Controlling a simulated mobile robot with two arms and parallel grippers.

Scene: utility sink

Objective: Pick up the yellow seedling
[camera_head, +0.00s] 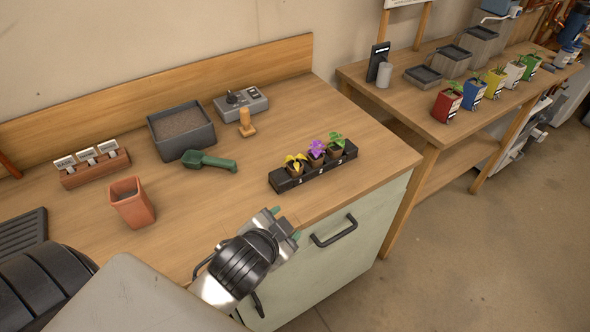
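The yellow seedling (295,163) sits in a small brown pot at the left end of a black seedling tray (318,174) near the counter's front edge. A purple seedling (316,149) and a green seedling (337,142) stand in the same tray to its right. My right gripper (286,222) is below and left of the tray in the picture, by the front edge of the counter. Its green-tipped fingers are apart with nothing between them. It is clear of the yellow seedling. My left gripper is out of view; only a dark part of that arm shows at the lower left.
A terracotta pot (132,204), a green scoop (208,161), a soil bin (181,130), a wooden dibber (246,124), a grey device (241,102) and a label rack (94,166) stand on the counter. A drawer handle (334,231) juts out in front. A second table (408,112) holds coloured planters.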

